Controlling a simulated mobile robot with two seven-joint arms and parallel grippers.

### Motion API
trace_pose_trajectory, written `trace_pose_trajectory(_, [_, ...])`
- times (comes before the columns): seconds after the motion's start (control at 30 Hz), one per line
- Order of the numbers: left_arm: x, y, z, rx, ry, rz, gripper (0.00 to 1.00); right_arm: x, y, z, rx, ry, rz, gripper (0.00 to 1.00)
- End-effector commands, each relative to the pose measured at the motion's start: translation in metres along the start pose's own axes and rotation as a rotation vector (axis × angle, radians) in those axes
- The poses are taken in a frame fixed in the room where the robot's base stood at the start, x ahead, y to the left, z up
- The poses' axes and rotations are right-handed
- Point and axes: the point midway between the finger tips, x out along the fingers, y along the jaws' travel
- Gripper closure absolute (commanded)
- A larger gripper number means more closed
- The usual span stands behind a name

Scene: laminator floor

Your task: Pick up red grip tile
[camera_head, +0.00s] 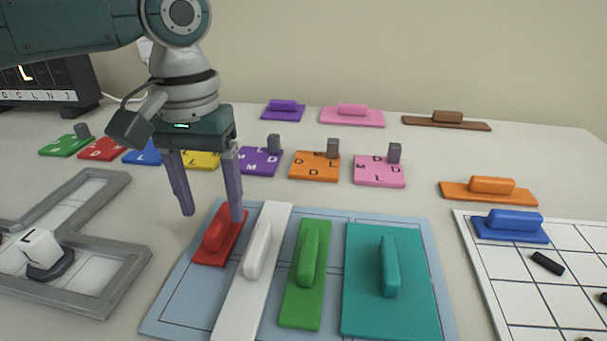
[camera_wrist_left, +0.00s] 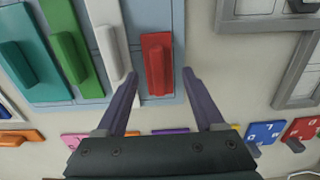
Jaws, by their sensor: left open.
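The red grip tile (camera_head: 225,247) is a small flat red rectangle with a raised red grip. It lies at the left end of a light blue mat (camera_head: 172,310), beside a white grip tile (camera_head: 253,270). It also shows in the left wrist view (camera_wrist_left: 157,62). My left gripper (camera_head: 212,215) is open and empty, pointing down at the tile's far end. In the left wrist view its fingertips (camera_wrist_left: 160,75) stand on either side of the red tile, which lies between them in the picture. I cannot tell the exact height above it. My right gripper is not in view.
Green (camera_head: 304,275) and teal (camera_head: 388,280) grip tiles share the mat. A grey walled frame (camera_head: 125,285) with a white lettered cube (camera_head: 40,247) lies left. A white grid board (camera_head: 540,300) with a blue grip tile (camera_head: 511,226) lies right.

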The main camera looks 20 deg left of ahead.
Motion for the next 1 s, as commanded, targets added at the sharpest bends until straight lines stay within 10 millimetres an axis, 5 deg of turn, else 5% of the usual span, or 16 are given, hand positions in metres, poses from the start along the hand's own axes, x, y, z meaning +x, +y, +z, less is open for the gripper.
trace_pose_trajectory(0.2, [0.036,0.002,-0.003,0.001,-0.002,0.000,0.30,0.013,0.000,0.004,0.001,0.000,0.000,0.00])
trace_pose_trajectory(0.5, [0.040,0.002,-0.003,0.001,0.000,0.001,0.30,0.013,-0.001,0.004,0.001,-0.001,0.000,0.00])
trace_pose_trajectory(1.0, [0.040,0.002,-0.003,0.001,0.000,0.001,0.85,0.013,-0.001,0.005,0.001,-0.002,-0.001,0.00])
